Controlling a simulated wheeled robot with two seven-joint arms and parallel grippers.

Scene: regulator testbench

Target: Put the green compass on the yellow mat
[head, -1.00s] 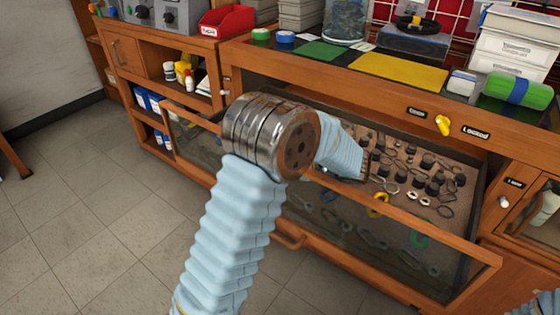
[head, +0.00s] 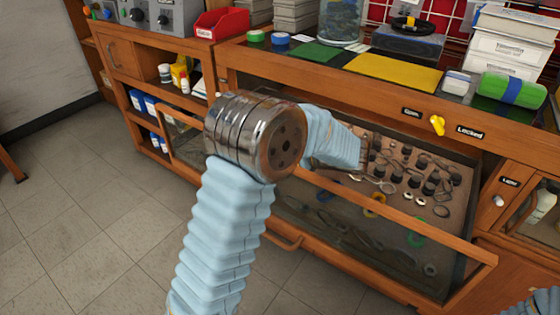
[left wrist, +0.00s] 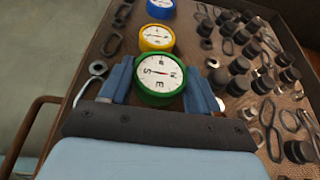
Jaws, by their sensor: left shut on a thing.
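The green compass (left wrist: 160,76), a round case with a white dial, sits between the two blue fingers of my left gripper in the left wrist view. My left gripper (head: 364,155) is shut on it, low over the open drawer (head: 468,250). In the head view the compass in the grip cannot be made out. The yellow mat (head: 395,72) lies flat on the counter top behind and above the drawer, with its surface clear. My right gripper is out of view.
A yellow compass (left wrist: 156,38) and a blue compass (left wrist: 161,8) lie beyond the green one. Several dark knobs and metal tools fill the drawer.

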